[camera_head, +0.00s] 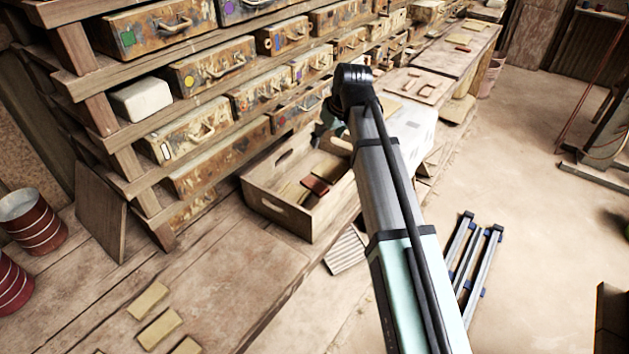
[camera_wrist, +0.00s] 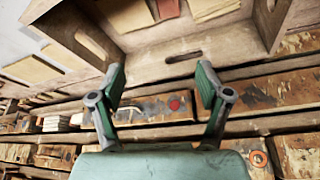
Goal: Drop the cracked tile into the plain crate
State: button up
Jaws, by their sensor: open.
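My gripper (camera_wrist: 160,82) is open, with nothing between its two fingers in the wrist view. In the head view it is mostly hidden behind my arm. A plain wooden crate (camera_head: 283,212) stands on the bench in front of the shelves. The crate wall with a slot handle (camera_wrist: 185,66) also shows in the wrist view, just beyond my fingertips. A dark red tile (camera_head: 316,187) lies inside the crate; a red piece (camera_wrist: 168,8) shows there in the wrist view beside a pale piece (camera_wrist: 212,8). I cannot make out cracks on any piece.
Rusty cases with coloured marks (camera_head: 213,68) fill the wooden shelves behind the crate. A white block (camera_head: 141,99) sits on a shelf at left. Several tan tiles (camera_head: 158,328) lie at the front of the bench. The bench between them and the crate is clear.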

jog(key=shift+v, duration=1.65)
